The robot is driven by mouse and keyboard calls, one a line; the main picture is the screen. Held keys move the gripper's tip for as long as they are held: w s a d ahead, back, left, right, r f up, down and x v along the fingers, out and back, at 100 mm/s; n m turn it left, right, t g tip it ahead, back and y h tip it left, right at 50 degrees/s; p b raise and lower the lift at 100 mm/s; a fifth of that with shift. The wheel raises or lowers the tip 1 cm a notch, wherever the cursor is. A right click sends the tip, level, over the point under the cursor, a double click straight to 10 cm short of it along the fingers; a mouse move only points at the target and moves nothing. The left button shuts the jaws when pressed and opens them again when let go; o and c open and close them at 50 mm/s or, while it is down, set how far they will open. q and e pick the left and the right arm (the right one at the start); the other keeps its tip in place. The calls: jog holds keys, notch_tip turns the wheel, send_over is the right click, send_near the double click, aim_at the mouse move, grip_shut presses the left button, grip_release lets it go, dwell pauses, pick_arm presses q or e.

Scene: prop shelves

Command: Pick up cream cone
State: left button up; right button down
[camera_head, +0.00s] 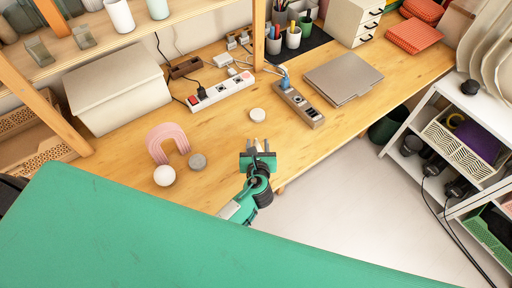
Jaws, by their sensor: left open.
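A small cream object (257,115) sits on the wooden desk between two power strips. It looks like a short rounded shape from above, and I cannot tell clearly that it is a cone. My left gripper (258,146) is at the desk's front edge, below the cream object in the picture. Its two fingers point toward the object, apart and empty, with a gap of bare desk between them and it. My right gripper is not in view.
A white power strip (222,94) and a grey-brown one (299,104) flank the cream object. A pink arch (168,140), white ball (164,176) and grey stone-like piece (198,161) lie left. A closed laptop (343,78) is right. A green surface (150,235) fills the foreground.

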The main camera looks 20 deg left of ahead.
aim_at(256, 142)
pick_arm(q)
jog(key=p+x, duration=0.1)
jog(key=x, duration=0.4)
jog(key=shift+s+a+f, duration=0.15)
grip_shut()
